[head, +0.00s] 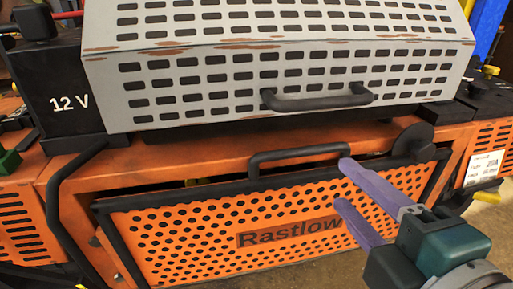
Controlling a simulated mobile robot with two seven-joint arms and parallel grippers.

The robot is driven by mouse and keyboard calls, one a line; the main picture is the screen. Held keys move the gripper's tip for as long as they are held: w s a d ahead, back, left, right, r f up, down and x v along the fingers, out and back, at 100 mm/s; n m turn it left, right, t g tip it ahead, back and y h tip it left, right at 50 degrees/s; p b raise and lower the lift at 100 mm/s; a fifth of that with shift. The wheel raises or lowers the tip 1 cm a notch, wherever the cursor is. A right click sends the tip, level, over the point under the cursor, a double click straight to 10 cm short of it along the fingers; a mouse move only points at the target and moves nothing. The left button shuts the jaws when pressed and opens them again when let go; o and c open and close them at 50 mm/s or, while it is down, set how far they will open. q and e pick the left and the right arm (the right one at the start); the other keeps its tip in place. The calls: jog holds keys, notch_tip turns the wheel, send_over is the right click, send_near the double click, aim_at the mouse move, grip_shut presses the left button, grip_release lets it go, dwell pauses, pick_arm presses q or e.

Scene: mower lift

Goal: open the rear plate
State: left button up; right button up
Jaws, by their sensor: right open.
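The rear plate (190,238) is an orange perforated panel marked "Rastlow", with a black frame and a black bar handle (298,152) at its top. A narrow gap shows behind its top edge; how far it is tilted I cannot tell. My right gripper (343,184) comes in from the lower right with its purple fingers apart and nothing between them. Its fingertips are in front of the plate, just below the handle's right end. They cover part of the panel; whether they touch it I cannot tell. My left gripper is not in view.
A grey slotted cover (280,60) with its own black handle (318,101) sits above the plate. A black 12 V box (70,100) and a bent black bar (62,205) are at the left. A white label (484,167) is at the right. Bare floor shows at the lower right.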

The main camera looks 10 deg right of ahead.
aim_at(307, 154)
jog(key=shift+n, duration=0.3)
jog(key=x, duration=1)
jog(key=shift+a+f, duration=0.1)
jog(key=shift+a, duration=0.3)
jog(key=shift+c, duration=0.4)
grip_shut()
